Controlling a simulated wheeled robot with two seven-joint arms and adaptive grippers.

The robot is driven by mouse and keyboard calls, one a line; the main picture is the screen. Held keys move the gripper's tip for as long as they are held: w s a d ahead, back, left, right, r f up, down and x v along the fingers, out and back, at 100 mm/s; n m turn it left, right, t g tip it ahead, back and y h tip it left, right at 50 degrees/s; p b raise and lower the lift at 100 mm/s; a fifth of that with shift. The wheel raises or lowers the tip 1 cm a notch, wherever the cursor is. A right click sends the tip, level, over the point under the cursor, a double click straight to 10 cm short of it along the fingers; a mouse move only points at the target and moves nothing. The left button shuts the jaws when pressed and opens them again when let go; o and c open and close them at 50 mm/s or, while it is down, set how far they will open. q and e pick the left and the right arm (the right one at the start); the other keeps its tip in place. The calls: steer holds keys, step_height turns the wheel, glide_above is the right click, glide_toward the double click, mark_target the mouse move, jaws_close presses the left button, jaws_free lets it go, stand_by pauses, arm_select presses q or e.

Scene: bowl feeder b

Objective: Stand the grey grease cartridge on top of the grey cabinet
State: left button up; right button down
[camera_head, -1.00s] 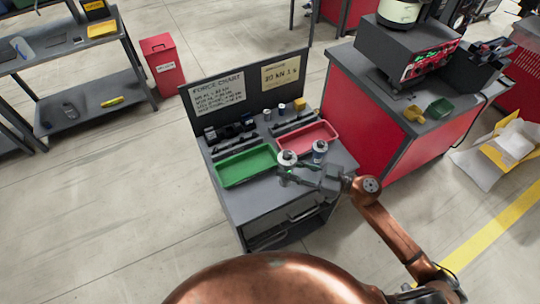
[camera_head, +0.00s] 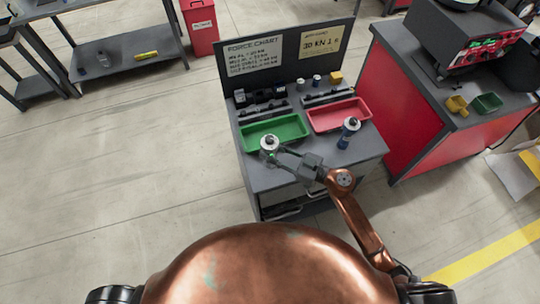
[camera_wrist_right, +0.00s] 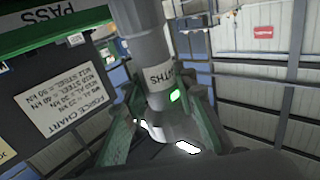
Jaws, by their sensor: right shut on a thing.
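The grey grease cartridge (camera_head: 269,143) is upright in my right gripper (camera_head: 271,154), over the front left of the grey cabinet (camera_head: 262,182), by the green tray's front edge. In the right wrist view the cartridge (camera_wrist_right: 148,45) is a grey cylinder with printed lettering, between the two fingers of the gripper (camera_wrist_right: 165,125). The gripper is shut on it. I cannot tell whether its base touches the cabinet top. My left gripper is not in view.
A blue-and-white cartridge (camera_head: 348,132) stands at the cabinet's right. The green tray (camera_head: 293,128) and red tray (camera_head: 338,115) lie behind. A chart board (camera_head: 285,60) rises at the back. A red bench (camera_head: 398,110) stands to the right.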

step_height(320, 180, down, 4)
steer(key=shift+a+r+b, duration=0.1)
steer(key=shift+r+b, duration=0.15)
steer(key=shift+b, duration=0.5)
steer(key=shift+r, duration=0.15)
steer(key=c, duration=1.6)
jaws_free()
steer(key=p+v, duration=0.1)
steer(key=v, duration=1.1)
